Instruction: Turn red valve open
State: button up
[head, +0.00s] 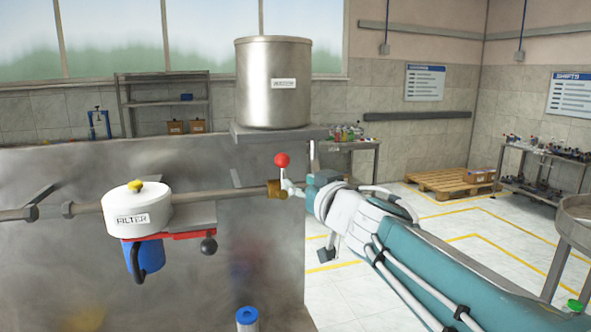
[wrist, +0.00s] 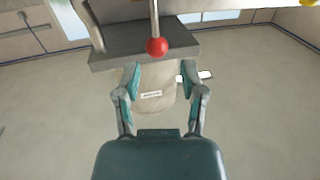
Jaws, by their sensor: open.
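The red valve handle is a red ball knob (head: 282,160) on a short, upright light-coloured stem above a brass fitting (head: 274,189) at the right end of the pipe. My gripper (head: 292,187) is right beside the stem, below the ball; the head view does not show whether they touch. In the wrist view, the red ball (wrist: 157,47) is centred just beyond the fingertips, its stem running to the top edge. My gripper (wrist: 158,73) is open there, a teal-padded finger on each side, with nothing held between them. The fingers partly hide the valve area in the head view.
A steel drum (head: 272,85) stands on a plate above the valve. The pipe (head: 235,194) runs left to a white filter housing (head: 136,208) with a yellow knob.

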aim_at(284, 171)
jog(key=x, duration=0.8)
jog(key=shift+w+d, duration=0.2)
jog(key=shift+d, duration=0.25)
jog(key=shift+w+a, duration=0.3)
jog(key=shift+w, duration=0.05)
jog(key=shift+a, duration=0.3)
jog(key=shift+d, duration=0.1)
jog(key=c, duration=0.6)
jog(key=shift+d, duration=0.15)
grip_shut()
